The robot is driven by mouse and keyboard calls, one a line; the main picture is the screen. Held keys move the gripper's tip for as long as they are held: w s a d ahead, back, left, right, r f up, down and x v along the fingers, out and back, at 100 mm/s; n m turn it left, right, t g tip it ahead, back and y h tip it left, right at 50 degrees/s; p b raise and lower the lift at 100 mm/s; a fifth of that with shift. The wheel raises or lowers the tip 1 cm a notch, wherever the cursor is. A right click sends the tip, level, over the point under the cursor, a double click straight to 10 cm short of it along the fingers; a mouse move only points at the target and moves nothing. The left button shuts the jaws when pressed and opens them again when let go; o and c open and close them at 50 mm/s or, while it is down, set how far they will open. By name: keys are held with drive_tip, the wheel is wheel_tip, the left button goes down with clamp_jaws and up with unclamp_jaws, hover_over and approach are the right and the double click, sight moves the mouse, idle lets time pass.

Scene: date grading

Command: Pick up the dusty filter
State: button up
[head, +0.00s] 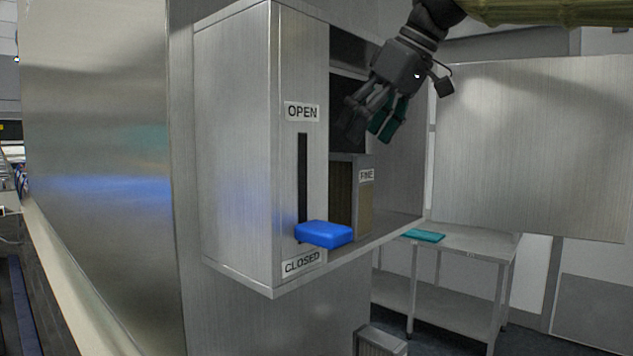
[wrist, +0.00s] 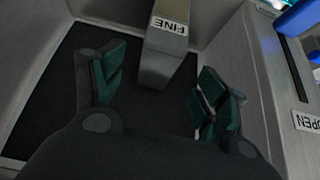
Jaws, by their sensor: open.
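The filter (head: 366,212), a narrow upright box labelled FINE with a brownish face on its left side, stands inside the open steel cabinet. Its narrow grey end and FINE label also show in the wrist view (wrist: 160,62), at top centre. I cannot clearly tell how dusty it is. My gripper (head: 368,122) is open, with dark fingers and green pads, at the cabinet opening above the filter. In the wrist view the filter lies between the spread fingers (wrist: 163,75), with nothing gripped. I cannot tell whether the fingers touch it.
A blue handle (head: 325,234) sits at the CLOSED end of the slot on the cabinet front (head: 284,190). The cabinet door (head: 530,150) stands open at right. Behind is a steel table (head: 470,242) with a teal cloth (head: 423,235). A metal box (head: 380,343) stands below.

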sight(342, 176)
drive_tip(key=shift+s+a, duration=0.15)
drive_tip(key=shift+a, duration=0.05)
drive_tip(key=p+x, duration=0.2)
drive_tip(key=x, duration=0.3)
drive_tip(key=shift+f, duration=0.2)
drive_tip(key=shift+w+f+p, duration=0.25)
drive_tip(key=shift+f+p, duration=0.2)
drive_tip(key=shift+p, duration=0.25)
drive_tip(key=p+x, duration=0.1)
drive_tip(key=x, duration=0.2)
drive_tip(key=shift+p, duration=0.4)
drive_tip(key=shift+w+a+f, duration=0.1)
drive_tip(key=shift+w+f, duration=0.1)
drive_tip(key=shift+f, duration=0.4)
drive_tip(key=c, duration=1.1)
